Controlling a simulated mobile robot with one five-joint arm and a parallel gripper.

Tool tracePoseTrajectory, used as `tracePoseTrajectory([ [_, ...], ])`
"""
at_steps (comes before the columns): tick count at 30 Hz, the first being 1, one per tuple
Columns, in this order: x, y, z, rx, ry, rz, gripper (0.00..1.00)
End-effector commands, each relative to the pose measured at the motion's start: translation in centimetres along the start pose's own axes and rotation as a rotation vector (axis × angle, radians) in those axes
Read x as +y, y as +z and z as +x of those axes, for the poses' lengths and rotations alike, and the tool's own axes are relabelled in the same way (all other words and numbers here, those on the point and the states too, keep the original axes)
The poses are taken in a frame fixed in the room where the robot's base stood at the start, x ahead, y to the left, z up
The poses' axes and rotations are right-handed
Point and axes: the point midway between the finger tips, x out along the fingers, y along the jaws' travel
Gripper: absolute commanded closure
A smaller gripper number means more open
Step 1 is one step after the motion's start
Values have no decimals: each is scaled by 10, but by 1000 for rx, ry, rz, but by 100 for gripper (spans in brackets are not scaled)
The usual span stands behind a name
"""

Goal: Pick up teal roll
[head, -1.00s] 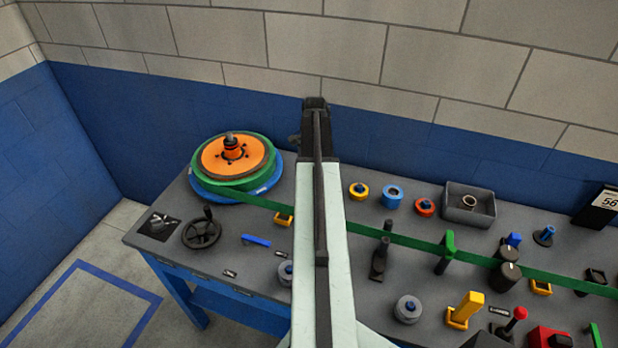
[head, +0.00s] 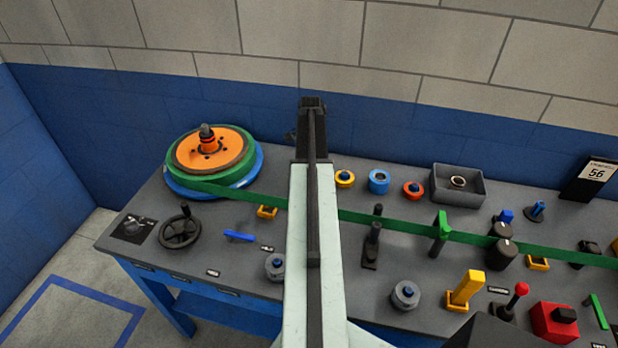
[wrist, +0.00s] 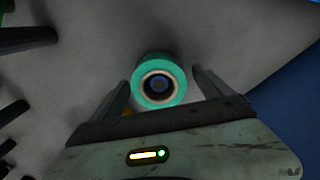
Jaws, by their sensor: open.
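The teal roll (wrist: 160,60) shows in the wrist view on a grey surface, its round end facing the camera, with a tan inner ring and a dark centre. My gripper (wrist: 162,80) is open, with one dark finger on each side of the roll. I see gaps between the fingers and the roll; whether the roll lies at fingertip depth I cannot tell. In the head view my arm covers part of the bench, and I cannot make out the teal roll or the fingers there.
In the head view a green belt (head: 395,222) runs across the grey bench from a large orange-and-green reel (head: 240,150). Yellow (head: 344,177), blue (head: 379,180) and red (head: 413,189) rolls and a grey bin (head: 470,197) stand near the back. A blue wall (head: 80,120) rises behind.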

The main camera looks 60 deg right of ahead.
Motion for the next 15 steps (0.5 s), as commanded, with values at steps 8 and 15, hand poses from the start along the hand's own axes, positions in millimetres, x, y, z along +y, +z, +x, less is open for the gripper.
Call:
tracePoseTrajectory([
  [8, 0, 1, 13, 0, 0, -1, 10],
  [15, 0, 1, 12, 0, 0, -2, 69],
])
